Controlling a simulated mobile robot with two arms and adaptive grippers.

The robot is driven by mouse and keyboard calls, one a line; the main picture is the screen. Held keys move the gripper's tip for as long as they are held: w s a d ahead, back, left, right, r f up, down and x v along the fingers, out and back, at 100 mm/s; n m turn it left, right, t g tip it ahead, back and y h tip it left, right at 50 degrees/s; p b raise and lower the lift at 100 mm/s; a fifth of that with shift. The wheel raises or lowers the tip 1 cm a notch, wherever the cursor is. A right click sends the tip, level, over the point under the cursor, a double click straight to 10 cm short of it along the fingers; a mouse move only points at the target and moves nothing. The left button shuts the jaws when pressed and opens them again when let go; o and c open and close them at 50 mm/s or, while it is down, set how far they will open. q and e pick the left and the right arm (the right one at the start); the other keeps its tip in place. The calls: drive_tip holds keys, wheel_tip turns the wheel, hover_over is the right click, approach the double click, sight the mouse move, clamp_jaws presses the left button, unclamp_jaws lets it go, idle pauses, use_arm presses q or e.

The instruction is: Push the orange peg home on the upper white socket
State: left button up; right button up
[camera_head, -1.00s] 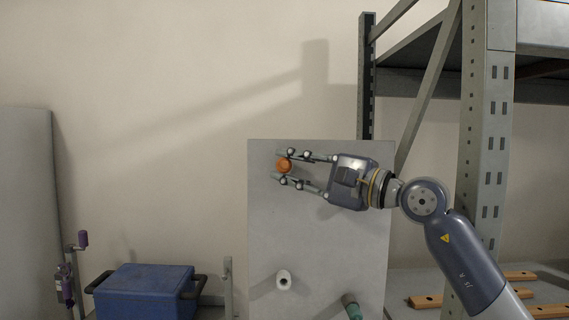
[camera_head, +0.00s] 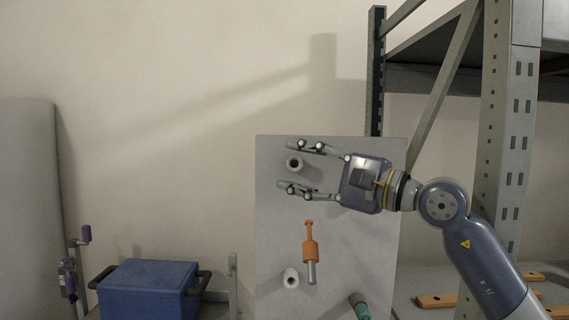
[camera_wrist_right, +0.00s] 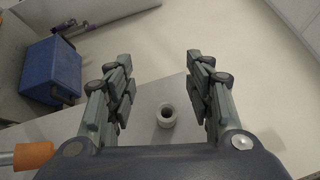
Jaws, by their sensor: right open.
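The upper white socket (camera_head: 294,163) is on the grey panel (camera_head: 350,235), with its dark hole showing. My right gripper (camera_head: 292,167) is open and empty, its fingers above and below that socket in the head view. A white socket also shows between the fingers in the wrist view (camera_wrist_right: 165,117). The orange peg (camera_head: 310,250) is below the gripper, apart from the fingers, roughly upright with its metal shaft down. Nothing visible supports it. Part of it shows at the lower left of the wrist view (camera_wrist_right: 33,156). My left gripper is not in view.
A lower white socket (camera_head: 291,278) and a teal piece (camera_head: 358,305) are lower on the panel. A blue crate (camera_head: 148,292) stands to the left. A metal rack (camera_head: 500,150) rises on the right, with wooden slats (camera_head: 436,300) lying low there.

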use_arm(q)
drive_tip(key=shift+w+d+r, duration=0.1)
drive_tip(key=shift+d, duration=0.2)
use_arm(e)
drive_tip(key=v, duration=0.7)
drive_tip(key=shift+d+r+t, duration=0.3)
drive_tip(key=shift+d+r, duration=0.05)
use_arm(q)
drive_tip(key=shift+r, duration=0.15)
